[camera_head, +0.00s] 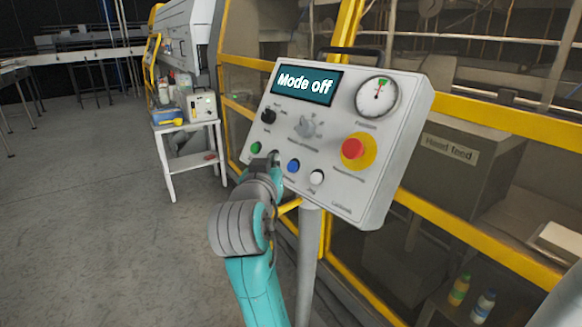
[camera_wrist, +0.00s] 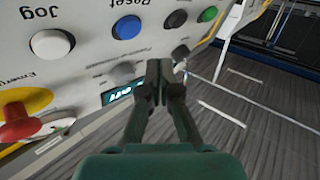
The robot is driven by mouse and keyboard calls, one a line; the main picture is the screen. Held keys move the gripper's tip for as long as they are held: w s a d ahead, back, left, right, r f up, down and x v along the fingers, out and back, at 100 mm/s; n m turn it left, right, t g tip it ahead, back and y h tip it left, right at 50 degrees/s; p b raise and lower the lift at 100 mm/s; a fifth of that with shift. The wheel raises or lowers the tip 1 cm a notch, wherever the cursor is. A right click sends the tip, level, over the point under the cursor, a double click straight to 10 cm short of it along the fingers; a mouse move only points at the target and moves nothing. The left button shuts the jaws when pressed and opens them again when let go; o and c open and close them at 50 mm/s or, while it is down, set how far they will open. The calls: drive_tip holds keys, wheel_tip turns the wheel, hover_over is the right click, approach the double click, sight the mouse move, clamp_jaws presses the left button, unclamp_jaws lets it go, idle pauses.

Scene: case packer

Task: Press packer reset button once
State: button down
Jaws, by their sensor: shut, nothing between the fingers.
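A grey tilted control panel (camera_head: 333,196) carries a row of buttons. The blue button (camera_head: 293,166) has the label "Reset" beside it in the wrist view, where the blue button (camera_wrist: 126,28) is upper left of my fingertips. My gripper (camera_head: 274,163) is shut and empty. In the head view its tip overlaps the black button, just left of the blue one. In the wrist view my gripper (camera_wrist: 158,76) is at the centre, with the black button (camera_wrist: 175,19) above it. I cannot tell whether the fingertips touch the panel.
A white button (camera_head: 317,177), a green button (camera_head: 256,148) and a red emergency stop (camera_head: 353,149) share the panel. The display (camera_head: 306,83) reads "Mode off". A yellow guard frame (camera_head: 455,222) stands behind. A white side table (camera_head: 187,126) is at left; the floor there is clear.

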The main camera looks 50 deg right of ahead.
drive_tip(key=shift+w+a+r, duration=0.1)
drive_tip(key=shift+a+r, duration=0.2)
drive_tip(key=shift+a, duration=0.2)
drive_tip(key=shift+a+r, duration=0.3)
drive_tip(key=shift+a, duration=0.2)
